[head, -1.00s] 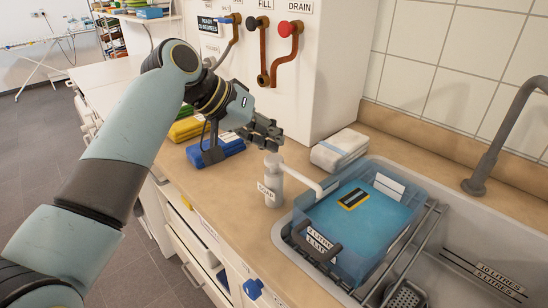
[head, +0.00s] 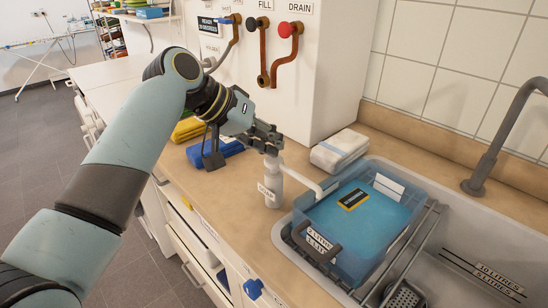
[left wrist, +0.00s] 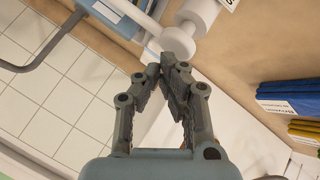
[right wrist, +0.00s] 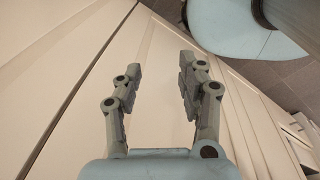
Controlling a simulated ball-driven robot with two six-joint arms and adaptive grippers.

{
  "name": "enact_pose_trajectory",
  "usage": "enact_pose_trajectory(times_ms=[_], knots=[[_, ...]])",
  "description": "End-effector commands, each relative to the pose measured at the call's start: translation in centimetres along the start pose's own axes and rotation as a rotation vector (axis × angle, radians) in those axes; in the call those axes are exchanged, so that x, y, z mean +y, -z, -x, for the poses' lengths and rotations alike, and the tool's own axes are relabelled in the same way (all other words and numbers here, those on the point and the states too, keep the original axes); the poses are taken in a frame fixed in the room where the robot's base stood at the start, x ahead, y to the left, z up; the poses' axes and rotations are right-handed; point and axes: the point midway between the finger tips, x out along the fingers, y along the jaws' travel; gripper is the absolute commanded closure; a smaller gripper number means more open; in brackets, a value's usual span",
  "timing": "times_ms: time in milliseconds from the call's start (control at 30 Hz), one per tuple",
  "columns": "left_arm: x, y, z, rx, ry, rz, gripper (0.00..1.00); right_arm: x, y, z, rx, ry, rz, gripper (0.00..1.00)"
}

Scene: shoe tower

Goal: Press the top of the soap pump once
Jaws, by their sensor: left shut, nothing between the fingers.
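The white soap pump (head: 271,188) stands upright on the tan counter, with a label on its body and a long spout reaching right over the blue-water tub. My left gripper (head: 273,143) is shut and empty, its fingertips just above the pump's top in the head view. In the left wrist view the shut fingertips (left wrist: 166,62) appear close to the pump's round white head (left wrist: 178,44); whether they touch it I cannot tell. My right gripper (right wrist: 158,72) shows only in the right wrist view, open and empty, in front of pale cabinet fronts.
A clear tub (head: 331,262) with blue water sits at the sink (head: 468,225), right of the pump. Folded white cloths (head: 340,150) lie behind it. A grey tap (head: 492,150) arches at right.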

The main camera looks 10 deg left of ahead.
Motion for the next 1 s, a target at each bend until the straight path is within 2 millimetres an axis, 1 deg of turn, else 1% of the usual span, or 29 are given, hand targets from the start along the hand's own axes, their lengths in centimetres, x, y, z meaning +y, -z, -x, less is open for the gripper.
enact_pose_trajectory(times_ms=[300,1000], knots=[[-0.06,-0.05,-0.07,0.000,0.000,0.000,1.00,-0.31,-0.03,-0.06,0.000,0.003,-0.001,0.60],[-0.50,-0.51,-0.67,0.000,0.000,0.000,1.00,-0.31,-0.08,-0.34,-0.001,0.003,-0.001,0.60]])
